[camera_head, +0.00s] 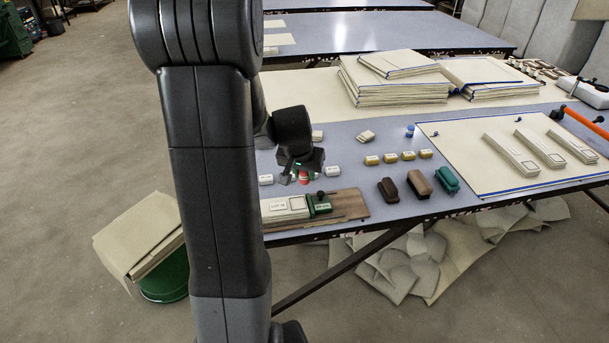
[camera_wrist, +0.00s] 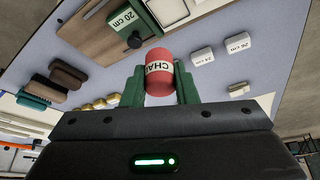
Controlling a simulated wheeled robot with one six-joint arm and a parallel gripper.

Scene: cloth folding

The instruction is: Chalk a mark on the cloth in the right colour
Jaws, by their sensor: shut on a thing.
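My gripper (camera_head: 303,178) is over the near left part of the blue-grey table, behind the wooden board. It is shut on a red chalk piece (camera_head: 304,175) with a white label reading "CHAL", partly hidden by the fingers. In the wrist view, the red chalk (camera_wrist: 158,62) sits between the two green fingers (camera_wrist: 158,85). I cannot tell its exact height above the table. A cream cloth (camera_head: 463,138) with blue edge lines lies flat at the right of the table, apart from my gripper, with several pale strips (camera_head: 511,155) on it.
A wooden board (camera_head: 352,205) holds a pale block (camera_head: 285,208) and a green "20 cm" block (camera_head: 320,206). Several yellow pieces (camera_head: 389,158) and brown and green brush-like blocks (camera_head: 419,181) lie between gripper and cloth. White labelled blocks (camera_head: 332,171) are close by. Folded cloth stacks (camera_head: 398,90) stand behind.

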